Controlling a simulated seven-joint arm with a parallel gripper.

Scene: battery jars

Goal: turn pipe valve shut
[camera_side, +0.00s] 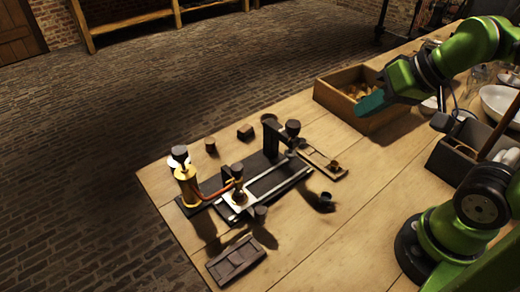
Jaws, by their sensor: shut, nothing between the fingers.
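A brass, copper-toned vessel (187,188) with a dark top stands at the left end of a dark base (213,184) on the wooden table. A thin orange-copper pipe (221,191) runs from it to the right, toward a small brass fitting (239,198). The pipe's valve handle is too small to make out, and I cannot tell how it is turned. My gripper (369,104), with teal fingers, is shut and empty. It shows in front of the wooden box at the upper right, well apart from the pipe and vessel.
Metal rails (270,184) and a dark post (270,135) share the base. A wooden box (335,99) with brownish contents stands at the back. A dark tray (455,155) and white bowl (498,104) are at right. A dark slatted piece (236,262) lies in front. The table's front middle is clear.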

